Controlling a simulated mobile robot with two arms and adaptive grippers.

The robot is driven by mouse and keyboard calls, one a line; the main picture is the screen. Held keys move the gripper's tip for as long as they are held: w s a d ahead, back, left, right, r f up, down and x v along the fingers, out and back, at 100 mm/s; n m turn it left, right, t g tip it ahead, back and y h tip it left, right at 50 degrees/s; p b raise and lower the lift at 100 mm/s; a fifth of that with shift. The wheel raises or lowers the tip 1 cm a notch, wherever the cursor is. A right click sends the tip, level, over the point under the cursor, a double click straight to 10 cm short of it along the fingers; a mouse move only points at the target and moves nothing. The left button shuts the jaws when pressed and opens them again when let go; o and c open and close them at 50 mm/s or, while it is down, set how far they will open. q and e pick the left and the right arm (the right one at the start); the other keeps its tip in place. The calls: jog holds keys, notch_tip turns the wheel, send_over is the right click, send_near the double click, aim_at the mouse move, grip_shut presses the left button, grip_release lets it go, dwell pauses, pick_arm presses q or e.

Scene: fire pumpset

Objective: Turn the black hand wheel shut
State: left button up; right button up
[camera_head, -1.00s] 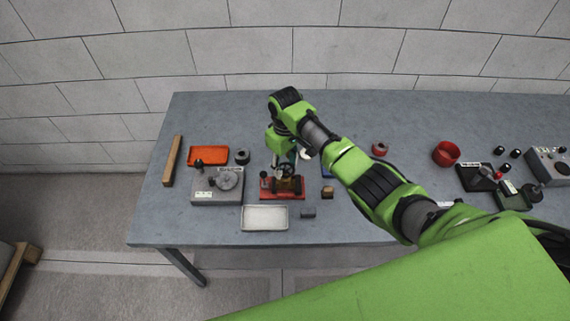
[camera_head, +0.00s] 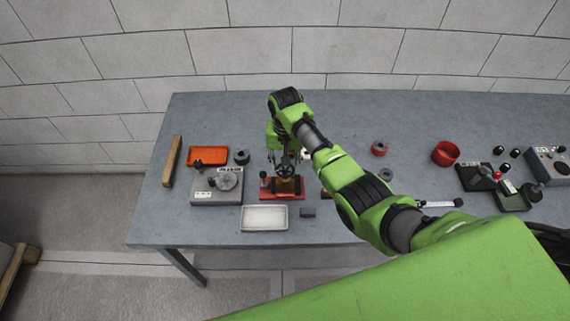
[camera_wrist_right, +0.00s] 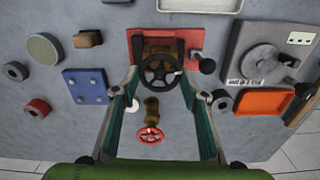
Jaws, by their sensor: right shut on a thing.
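The black hand wheel (camera_head: 285,171) sits on a brass-coloured valve body on a red base plate (camera_head: 268,194), near the left part of the table. In the right wrist view the black hand wheel (camera_wrist_right: 160,71) lies between the two fingers of my right gripper (camera_wrist_right: 161,78). The fingers are shut on its rim from both sides. In the head view my right gripper (camera_head: 279,158) comes down onto the wheel from behind, and my arm partly hides it. My left gripper is not in view.
A ball-topped black lever (camera_wrist_right: 207,65) stands close beside the wheel. A small red wheel (camera_wrist_right: 150,136) on a brass fitting lies behind it. A white tray (camera_head: 264,229), a grey dial box (camera_head: 205,198) and an orange tray (camera_head: 208,150) are near.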

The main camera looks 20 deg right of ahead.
jog(key=shift+m, duration=0.6)
jog(key=shift+r, duration=0.1)
jog(key=o, duration=1.1)
jog(key=shift+o, duration=0.2)
notch_tip(320, 180, up, 12)
